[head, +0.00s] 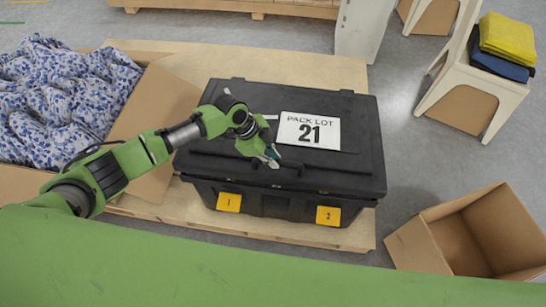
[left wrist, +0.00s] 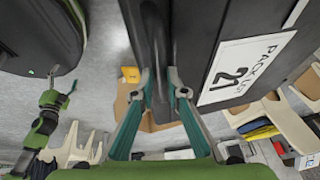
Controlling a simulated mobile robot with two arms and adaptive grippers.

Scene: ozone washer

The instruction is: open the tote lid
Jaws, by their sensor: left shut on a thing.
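The black tote (head: 275,205) stands on a wooden pallet, with yellow tags 1 and 2 on its front. Its black lid (head: 355,125) lies down over it and carries a white "PACK LOT 21" label (head: 309,131). My left gripper (head: 271,158) is over the front middle of the lid. In the left wrist view, the left gripper (left wrist: 162,84) is shut on a dark bar at the lid's front edge (left wrist: 159,55); the exact contact is partly hidden. My right gripper (left wrist: 63,80) shows at the left of that view, empty, its fingers apart.
An open carton (head: 165,115) with blue-flowered cloth (head: 65,100) stands left of the tote. An empty open carton (head: 470,235) is at the right front. A pale stool (head: 470,80) bears yellow and blue folded cloths.

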